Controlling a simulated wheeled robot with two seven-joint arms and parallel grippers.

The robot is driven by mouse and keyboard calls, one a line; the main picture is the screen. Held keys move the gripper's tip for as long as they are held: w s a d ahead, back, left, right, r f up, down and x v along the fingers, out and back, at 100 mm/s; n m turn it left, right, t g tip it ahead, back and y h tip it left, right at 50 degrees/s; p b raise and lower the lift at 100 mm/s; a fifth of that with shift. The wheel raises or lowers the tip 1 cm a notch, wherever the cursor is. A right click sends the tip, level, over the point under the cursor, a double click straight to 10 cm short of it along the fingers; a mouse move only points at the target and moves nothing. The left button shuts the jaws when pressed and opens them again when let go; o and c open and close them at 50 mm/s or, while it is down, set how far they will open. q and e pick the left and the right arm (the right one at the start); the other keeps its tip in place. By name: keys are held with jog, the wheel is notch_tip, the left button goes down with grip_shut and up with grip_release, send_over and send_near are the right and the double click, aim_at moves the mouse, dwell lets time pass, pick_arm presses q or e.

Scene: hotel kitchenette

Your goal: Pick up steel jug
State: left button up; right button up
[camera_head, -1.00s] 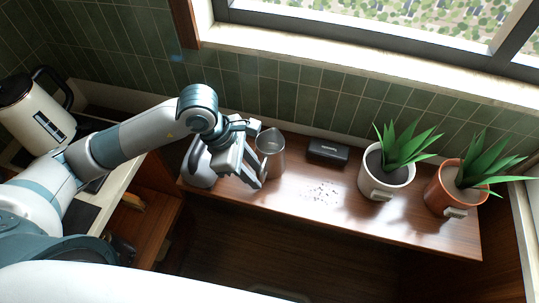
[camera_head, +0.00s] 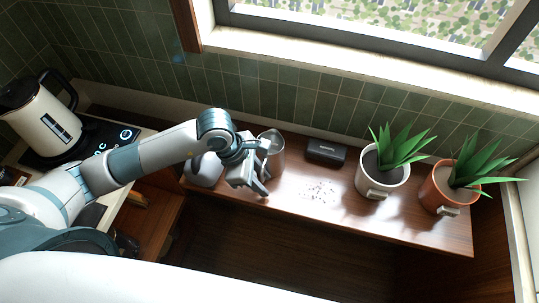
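The steel jug (camera_head: 277,152) stands upright on the brown wooden shelf (camera_head: 390,222), near its left part by the tiled wall. My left gripper (camera_head: 266,184) is just in front of the jug and slightly left of it, hiding part of its left side and base. Its fingers look spread with a gap between them, and nothing shows in the gap. Whether a finger touches the jug cannot be told. My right gripper is out of view.
A grey rounded object (camera_head: 205,170) sits left of the jug, partly behind my arm. A black box (camera_head: 326,151) and scattered pale bits (camera_head: 318,191) lie to the right. A white-potted plant (camera_head: 381,183) and an orange-potted plant (camera_head: 440,190) stand farther right. A cream kettle (camera_head: 45,128) stands at left.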

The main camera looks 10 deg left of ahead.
pick_arm(q)
grip_shut()
jog(key=shift+r, duration=0.1)
dwell(1.4)
